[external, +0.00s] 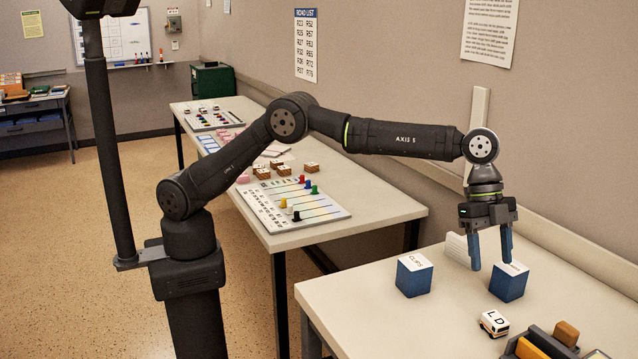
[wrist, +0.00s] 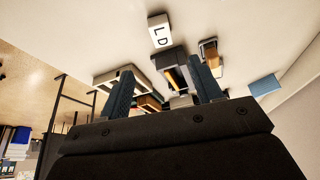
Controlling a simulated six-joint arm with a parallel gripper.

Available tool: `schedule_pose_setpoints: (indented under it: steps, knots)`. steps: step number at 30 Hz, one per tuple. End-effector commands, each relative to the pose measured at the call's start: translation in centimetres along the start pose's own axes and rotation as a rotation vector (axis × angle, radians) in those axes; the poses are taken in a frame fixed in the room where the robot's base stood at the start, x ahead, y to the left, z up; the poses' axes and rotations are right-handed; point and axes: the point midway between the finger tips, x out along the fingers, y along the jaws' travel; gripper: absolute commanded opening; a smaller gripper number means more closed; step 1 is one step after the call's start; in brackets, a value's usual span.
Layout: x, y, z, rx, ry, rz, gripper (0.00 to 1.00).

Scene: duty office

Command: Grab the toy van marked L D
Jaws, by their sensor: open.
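The toy van (external: 494,323), white with the black letters L D on its roof, stands on the near table. It also shows in the wrist view (wrist: 159,30), near the top, beyond my fingertips and apart from them. My gripper (external: 490,263) points down above the near table, its two blue fingers apart with nothing between them. In the external view it is higher than the van and in front of the right blue box. In the wrist view my gripper (wrist: 162,70) shows both fingers spread.
Two blue boxes with white labelled tops, one left (external: 413,276) and one right (external: 508,284), stand near the van. A dark tray with yellow and orange items (external: 535,346) is close to the van at lower right. Bare tabletop (external: 400,325) lies left of the van.

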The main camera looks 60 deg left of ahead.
Motion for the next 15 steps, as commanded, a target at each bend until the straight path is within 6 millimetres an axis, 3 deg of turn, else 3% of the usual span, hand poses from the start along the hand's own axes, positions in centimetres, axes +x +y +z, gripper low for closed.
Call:
schedule_pose_setpoints:
  steps: [3, 9, 15]
  knots:
    - [2.9, 0.0, 0.1, -0.001, -0.002, 0.002, 0.59]
    - [6.6, 0.0, 0.1, -0.002, -0.001, 0.0, 0.59]
    - [8.0, -0.1, 0.1, -0.003, 0.0, -0.001, 0.59]
